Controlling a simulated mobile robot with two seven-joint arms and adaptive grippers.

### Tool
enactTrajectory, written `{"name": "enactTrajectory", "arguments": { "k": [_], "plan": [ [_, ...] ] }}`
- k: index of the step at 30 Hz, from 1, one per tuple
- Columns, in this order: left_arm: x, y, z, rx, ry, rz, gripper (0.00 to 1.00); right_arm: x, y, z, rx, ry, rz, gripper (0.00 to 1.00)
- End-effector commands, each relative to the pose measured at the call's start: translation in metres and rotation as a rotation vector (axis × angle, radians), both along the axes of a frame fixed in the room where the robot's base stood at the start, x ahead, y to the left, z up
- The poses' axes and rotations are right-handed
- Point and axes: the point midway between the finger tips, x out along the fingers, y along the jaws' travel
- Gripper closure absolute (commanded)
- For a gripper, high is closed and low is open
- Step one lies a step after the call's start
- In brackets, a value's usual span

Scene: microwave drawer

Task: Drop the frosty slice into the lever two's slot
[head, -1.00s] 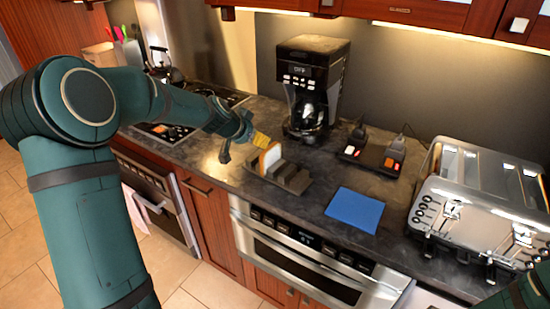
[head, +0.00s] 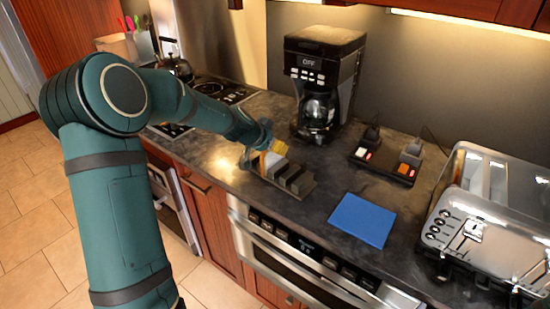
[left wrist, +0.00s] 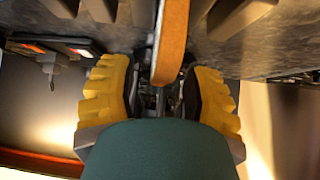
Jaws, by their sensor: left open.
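A slice with a pale face and brown crust (head: 271,160) stands in a dark slotted rack (head: 303,190) on the counter. Its crust edge also shows in the left wrist view (left wrist: 172,45). My left gripper (left wrist: 160,98) has yellow fingers spread on either side of the slice's edge, with gaps to it. In the head view the left gripper (head: 275,148) is at the slice and partly hides it. A silver toaster (head: 495,215) with levers on its front (head: 472,236) stands at the right; its slots are hard to make out. My right gripper is not visible.
A blue square mat (head: 362,219) lies between the rack and the toaster. A black tray (head: 376,168) with small red and orange-lit devices is behind it. A coffee maker (head: 322,70) stands at the back. A stove and kettle (head: 176,66) are at the left.

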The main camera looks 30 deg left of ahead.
Motion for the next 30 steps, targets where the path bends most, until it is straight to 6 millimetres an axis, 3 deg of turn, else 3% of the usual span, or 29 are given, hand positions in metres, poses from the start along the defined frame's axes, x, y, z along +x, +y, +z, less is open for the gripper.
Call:
{"name": "enactTrajectory", "arguments": {
  "k": [1, 5, 6, 20, 23, 30],
  "plan": [
    [0.000, 0.000, 0.000, -0.001, 0.000, -0.001, 0.49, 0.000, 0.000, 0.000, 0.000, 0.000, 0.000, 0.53],
    [0.000, 0.000, 0.000, 0.000, 0.000, -0.001, 0.95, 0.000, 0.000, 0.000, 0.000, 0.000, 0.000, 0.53],
    [0.000, 0.000, 0.000, 0.000, 0.000, -0.001, 1.00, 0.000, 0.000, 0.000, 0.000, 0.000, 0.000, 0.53],
    [0.000, -0.001, 0.003, 0.000, 0.000, -0.001, 1.00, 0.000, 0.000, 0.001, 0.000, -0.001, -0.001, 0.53],
    [0.001, -0.001, 0.015, 0.002, -0.003, -0.003, 1.00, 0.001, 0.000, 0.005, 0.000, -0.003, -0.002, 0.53],
    [0.001, -0.001, 0.062, 0.003, -0.006, -0.002, 1.00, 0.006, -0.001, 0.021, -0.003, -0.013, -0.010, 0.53]
  ]
}}
